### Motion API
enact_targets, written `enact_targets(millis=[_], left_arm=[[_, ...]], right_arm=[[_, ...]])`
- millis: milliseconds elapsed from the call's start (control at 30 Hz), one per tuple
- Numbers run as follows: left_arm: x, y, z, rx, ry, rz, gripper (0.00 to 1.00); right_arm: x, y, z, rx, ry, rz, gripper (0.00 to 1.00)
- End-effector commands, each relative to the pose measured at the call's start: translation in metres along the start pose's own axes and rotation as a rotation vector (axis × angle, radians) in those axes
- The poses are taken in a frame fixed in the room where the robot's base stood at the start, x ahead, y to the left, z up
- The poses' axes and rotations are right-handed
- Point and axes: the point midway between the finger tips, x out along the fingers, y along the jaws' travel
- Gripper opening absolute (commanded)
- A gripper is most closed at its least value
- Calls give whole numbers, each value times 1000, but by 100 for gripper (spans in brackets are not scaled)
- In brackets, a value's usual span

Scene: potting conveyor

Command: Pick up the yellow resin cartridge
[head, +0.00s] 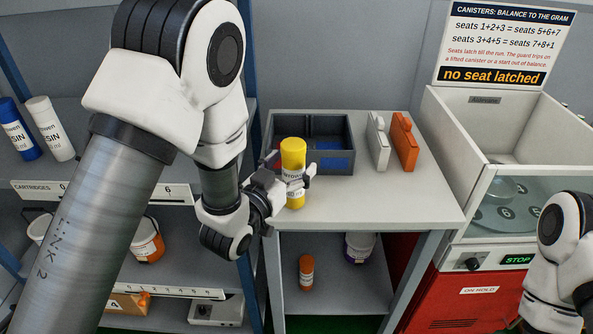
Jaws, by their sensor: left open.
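The yellow resin cartridge (293,160) stands upright near the left front of the small grey table (390,205), with a pale label around its lower half. My left gripper (297,184) reaches in from the left at the cartridge's lower half. Its fingers are open, one on each side of the cartridge; I cannot tell whether they touch it. The cartridge's lower left side is partly hidden by the gripper. Part of my right arm shows at the lower right, but its gripper is out of view.
A dark divided bin (335,128) stands just behind the cartridge. A white holder (377,140) and an orange holder (404,142) stand to its right. A blue cartridge (19,130) and a white cartridge (49,128) stand on the left shelf. The table's right front is clear.

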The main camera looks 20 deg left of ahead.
Motion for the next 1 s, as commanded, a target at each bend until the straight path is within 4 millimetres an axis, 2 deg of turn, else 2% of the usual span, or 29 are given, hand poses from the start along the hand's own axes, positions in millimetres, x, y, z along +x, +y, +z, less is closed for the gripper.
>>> enact_targets(millis=[100,333,467,500,567,867,1000], left_arm=[[17,0,-1,0,0,0,80],[20,0,0,0,-2,-1,80],[20,0,0,-1,-2,-1,34],[20,0,0,-1,-2,-1,20],[20,0,0,-1,-2,-1,0],[20,-1,-1,0,-1,-1,0],[23,-1,-8,0,1,-1,0]], right_arm=[[-6,0,0,0,0,0,40],[-5,0,0,0,0,0,40],[-5,0,0,0,0,0,40],[-5,0,0,0,0,0,40],[-5,0,0,0,0,0,40],[-6,0,0,0,0,0,40],[-11,0,0,0,0,0,40]])
